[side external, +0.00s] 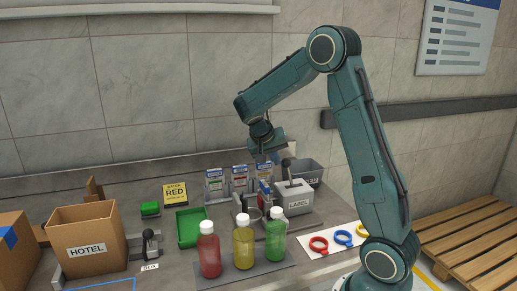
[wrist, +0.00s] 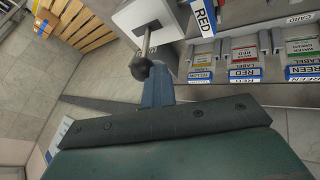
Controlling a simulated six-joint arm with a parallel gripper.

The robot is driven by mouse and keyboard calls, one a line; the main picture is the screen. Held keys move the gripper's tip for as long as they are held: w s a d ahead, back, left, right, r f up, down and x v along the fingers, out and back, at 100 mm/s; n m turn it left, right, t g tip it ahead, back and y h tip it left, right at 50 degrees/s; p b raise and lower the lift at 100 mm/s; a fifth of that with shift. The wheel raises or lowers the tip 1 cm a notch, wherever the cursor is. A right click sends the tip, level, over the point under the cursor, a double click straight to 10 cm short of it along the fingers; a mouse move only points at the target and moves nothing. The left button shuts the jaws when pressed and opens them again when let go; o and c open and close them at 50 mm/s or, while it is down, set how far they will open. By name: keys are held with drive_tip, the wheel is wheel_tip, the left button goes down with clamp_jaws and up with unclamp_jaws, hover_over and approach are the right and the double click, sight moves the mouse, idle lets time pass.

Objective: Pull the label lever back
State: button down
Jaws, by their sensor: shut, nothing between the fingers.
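The label machine (side external: 294,202) is a pale grey box marked LABEL, right of centre on the bench in the side view. In the wrist view its white housing (wrist: 128,18) is at the top. Its lever (wrist: 147,42) is a metal rod ending in a dark round knob (wrist: 141,68). My gripper (wrist: 158,72) is shut and empty, with its fingertips close beside the knob, on its right in the wrist view. I cannot tell whether they touch. In the side view my gripper (side external: 271,157) hangs above and behind the label machine, partly hidden.
Red (side external: 209,250), yellow (side external: 243,243) and green (side external: 276,236) bottles stand on a dark mat in front. Label holders (side external: 239,180) stand behind. A HOTEL box (side external: 87,245) and a green tray (side external: 191,228) are left; a dark bin (side external: 308,172) is behind the machine. Coloured rings (side external: 342,237) lie right.

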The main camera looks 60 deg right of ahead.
drive_tip(key=shift+s+d+r, duration=0.1)
drive_tip(key=shift+s+d, duration=0.05)
drive_tip(key=shift+s+d+r+t+y, duration=0.25)
drive_tip(key=shift+s+d+t+y, duration=0.1)
drive_tip(key=shift+s+d, duration=0.1)
drive_tip(key=shift+s+d+r+t+y, duration=0.25)
drive_tip(key=shift+s+d+t, duration=0.1)
drive_tip(key=shift+s+d, duration=0.1)
drive_tip(key=shift+s+d+r+m+t+y, duration=0.2)
drive_tip(key=shift+s+d+m+t+y, duration=0.1)
drive_tip(key=shift+s+d+t+y, duration=0.45)
drive_tip(key=shift+s+d, duration=1.5)
drive_tip(key=w+v, duration=0.1)
drive_tip(key=v, duration=1.1)
drive_tip(key=shift+w+r, duration=0.3)
drive_tip(key=shift+w, duration=0.25)
